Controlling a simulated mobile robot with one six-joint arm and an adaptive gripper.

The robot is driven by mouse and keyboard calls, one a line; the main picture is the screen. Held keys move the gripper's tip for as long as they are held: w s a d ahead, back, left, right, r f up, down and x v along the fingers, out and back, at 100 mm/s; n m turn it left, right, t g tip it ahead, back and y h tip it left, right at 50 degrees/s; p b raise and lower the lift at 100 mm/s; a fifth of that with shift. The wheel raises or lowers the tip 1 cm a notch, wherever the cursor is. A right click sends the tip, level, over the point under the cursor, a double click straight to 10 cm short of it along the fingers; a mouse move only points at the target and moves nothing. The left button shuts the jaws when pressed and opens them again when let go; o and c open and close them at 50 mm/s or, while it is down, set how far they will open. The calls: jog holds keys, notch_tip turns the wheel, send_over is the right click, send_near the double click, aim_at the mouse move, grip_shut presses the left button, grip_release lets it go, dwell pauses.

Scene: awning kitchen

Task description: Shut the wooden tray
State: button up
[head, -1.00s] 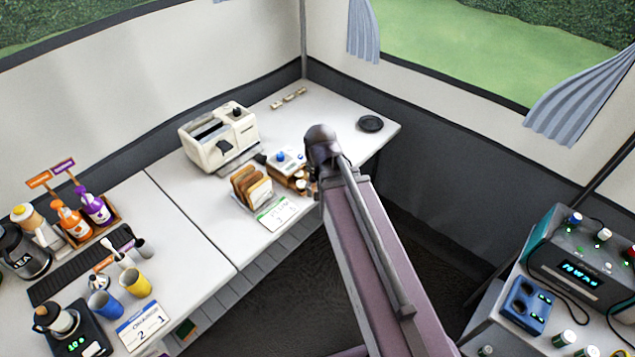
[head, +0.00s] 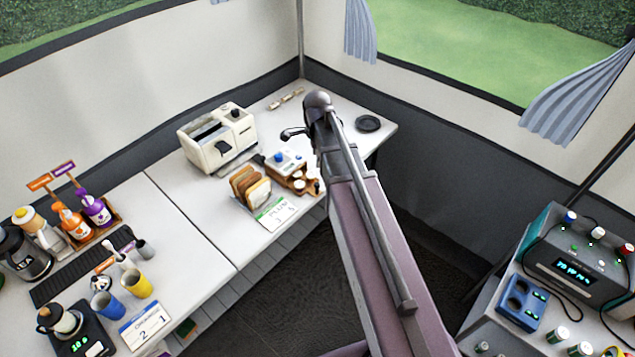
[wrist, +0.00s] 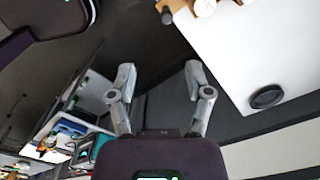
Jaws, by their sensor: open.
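The wooden tray (head: 301,186) sticks out at the front right of a small white-topped box with a blue knob (head: 287,160), on the white table. Small round items stand on the tray. In the wrist view, part of a wooden piece with a round end (wrist: 205,7) shows at the top edge, beyond my fingertips; the rest is cut off.
A toaster (head: 217,138) stands behind the box to the left. A bread rack (head: 250,186) and a card (head: 275,213) are left of the tray. A black round dish (head: 367,123) lies at the table's right end. The table between box and dish is mostly bare.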

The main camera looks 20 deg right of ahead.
aim_at(317, 184)
jog(key=shift+w+d+m, duration=0.2)
jog(key=shift+w+m, duration=0.35)
jog(key=shift+m, duration=0.15)
jog(key=shift+f, duration=0.1)
notch_tip(317, 184, down, 14)
jog(key=b, duration=1.3)
jog(key=shift+r+b, duration=0.25)
jog(key=shift+b, duration=0.15)
jog(key=shift+a, duration=0.1)
grip_shut()
